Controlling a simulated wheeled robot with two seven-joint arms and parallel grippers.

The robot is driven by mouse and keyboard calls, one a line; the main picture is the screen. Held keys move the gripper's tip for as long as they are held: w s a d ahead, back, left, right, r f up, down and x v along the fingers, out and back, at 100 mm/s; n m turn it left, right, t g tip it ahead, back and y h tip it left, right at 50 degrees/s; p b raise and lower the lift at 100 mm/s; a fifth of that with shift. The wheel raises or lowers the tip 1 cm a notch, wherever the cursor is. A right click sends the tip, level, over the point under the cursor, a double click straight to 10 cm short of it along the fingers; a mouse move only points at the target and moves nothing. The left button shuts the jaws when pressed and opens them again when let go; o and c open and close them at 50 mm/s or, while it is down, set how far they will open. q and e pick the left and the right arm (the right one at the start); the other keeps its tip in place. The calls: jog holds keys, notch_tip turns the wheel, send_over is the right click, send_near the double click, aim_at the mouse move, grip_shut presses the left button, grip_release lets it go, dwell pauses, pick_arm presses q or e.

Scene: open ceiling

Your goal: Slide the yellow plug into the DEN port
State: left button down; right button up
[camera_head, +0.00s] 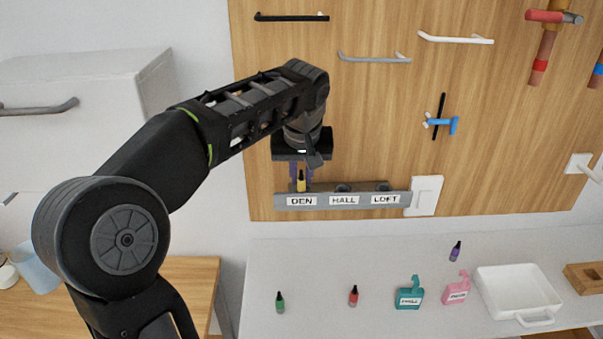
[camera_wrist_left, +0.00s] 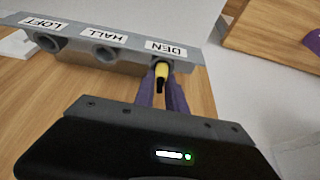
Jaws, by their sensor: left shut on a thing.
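The yellow plug (camera_head: 301,184) is upright just behind the DEN label (camera_head: 301,201) on the grey port strip (camera_head: 410,199). My left gripper (camera_head: 302,174), with purple fingers, points down from above and is shut on it. In the left wrist view the yellow plug (camera_wrist_left: 162,70) has a black end toward the camera, between the fingertips (camera_wrist_left: 163,82). Its yellow end is at the mouth of the DEN port, and it hides the hole. I cannot tell how deep it sits. The HALL port (camera_wrist_left: 104,52) and LOFT port (camera_wrist_left: 52,44) look empty. My right gripper is out of view.
The strip is mounted on a wooden board (camera_head: 370,110) with handles and hanging tools. On the white counter (camera_head: 340,255) below stand green (camera_head: 280,302), red (camera_head: 353,296) and purple (camera_head: 455,251) plugs, teal (camera_head: 410,293) and pink (camera_head: 456,288) bottles, and a white tray (camera_head: 483,273).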

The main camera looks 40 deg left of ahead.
aim_at(302, 172)
pick_arm(q)
jog(key=c, duration=1.4)
grip_release()
jog(key=shift+o, duration=0.2)
jog(key=shift+r, duration=0.1)
jog(key=v, duration=0.6)
jog(key=shift+r+b, duration=0.15)
jog(key=shift+b, duration=0.15)
jog(key=p+v, duration=0.4)
jog(key=v, duration=0.1)
jog(key=shift+d+r, duration=0.15)
jog(key=shift+r, duration=0.15)
